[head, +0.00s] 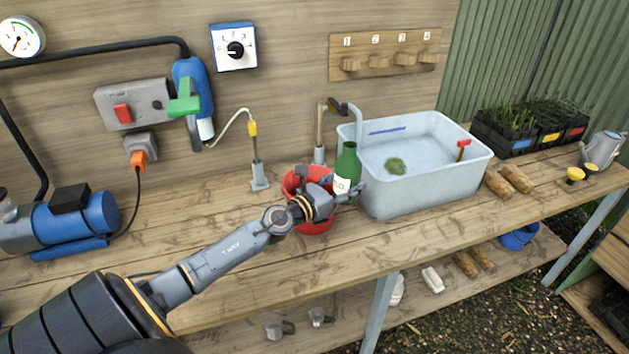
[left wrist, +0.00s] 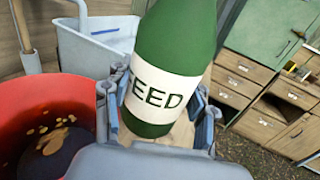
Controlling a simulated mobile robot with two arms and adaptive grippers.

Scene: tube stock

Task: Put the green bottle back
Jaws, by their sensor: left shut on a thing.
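The green bottle (head: 347,166) has a white label and stands about upright in the head view, just left of the white tub. My left gripper (head: 338,190) is shut around its lower part. In the left wrist view the bottle (left wrist: 172,60) shows its label reading "EED", with gripper fingers (left wrist: 155,120) on both sides. Its base is partly hidden by the gripper, so I cannot tell whether it touches the bench. My right gripper is not in view.
A red bucket (head: 290,186) stands right behind and beside my left gripper; brown bits lie inside it. The white tub (head: 430,178) with water is at the right. The bench (head: 400,235) is clear in front of the tub.

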